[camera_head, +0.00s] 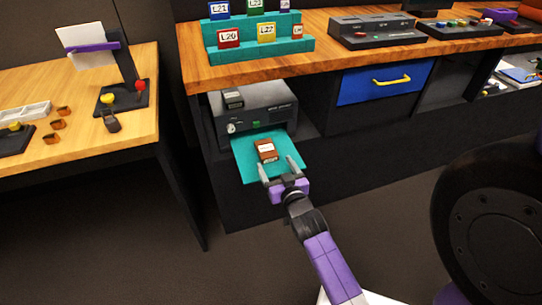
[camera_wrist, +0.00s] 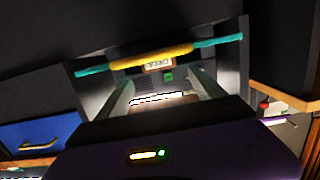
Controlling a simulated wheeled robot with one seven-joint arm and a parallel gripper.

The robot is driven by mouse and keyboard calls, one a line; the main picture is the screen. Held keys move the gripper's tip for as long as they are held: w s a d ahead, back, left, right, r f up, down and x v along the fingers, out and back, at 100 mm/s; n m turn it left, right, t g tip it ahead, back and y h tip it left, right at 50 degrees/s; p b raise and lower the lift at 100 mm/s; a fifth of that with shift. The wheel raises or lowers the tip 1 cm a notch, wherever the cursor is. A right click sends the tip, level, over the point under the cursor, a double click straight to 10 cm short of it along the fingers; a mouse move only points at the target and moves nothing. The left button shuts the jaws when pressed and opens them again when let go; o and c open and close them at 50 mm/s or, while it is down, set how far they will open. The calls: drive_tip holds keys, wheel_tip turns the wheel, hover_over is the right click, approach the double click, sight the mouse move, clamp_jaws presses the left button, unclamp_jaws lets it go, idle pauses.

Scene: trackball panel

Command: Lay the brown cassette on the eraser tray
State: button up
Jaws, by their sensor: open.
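The brown cassette (camera_head: 266,150) has a pale label and lies on a flat teal tray (camera_head: 243,168) that sticks out from a grey device under the desk. In the wrist view the cassette's labelled end (camera_wrist: 157,64) shows against the edge-on tray (camera_wrist: 95,72), which has a yellow middle. My gripper (camera_head: 277,167) is open and empty at the tray's near edge. Its two fingers point toward the cassette, which lies just ahead of them. Whether the fingers touch the tray, I cannot tell. A whiteboard (camera_head: 88,42) with a purple ledge (camera_head: 95,47) stands at left; I cannot tell if that is the eraser tray.
The grey device (camera_head: 262,112) sits in an open bay below the desk top (camera_head: 330,58). A blue drawer (camera_head: 372,82) is to its right. The left table (camera_head: 130,125) holds a white compartment tray (camera_head: 25,112) and small brown blocks. Floor between the tables is clear.

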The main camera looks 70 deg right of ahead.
drive_tip(key=shift+v, duration=0.85)
drive_tip(key=s+a+n+t+y, duration=0.1)
drive_tip(key=a+n+t+y, duration=0.15)
drive_tip(key=a, duration=1.15)
drive_tip(key=s+a+r+n+t+y, duration=0.1)
drive_tip(key=s+a+r+n+y, duration=0.2)
drive_tip(key=a, duration=0.7)
drive_tip(key=s+a+r+n+t+y, duration=0.1)
drive_tip(key=s+a+r+n+y, duration=0.3)
drive_tip(key=s+a+r+y, duration=0.3)
drive_tip(key=s+a+r, duration=0.1)
drive_tip(key=s+a, duration=0.2)
drive_tip(key=s, duration=0.1)
drive_tip(key=shift+s+r, duration=0.15)
drive_tip(key=shift+r, duration=0.25)
wheel_tip(320, 180, up, 14)
drive_tip(key=p, duration=1.4)
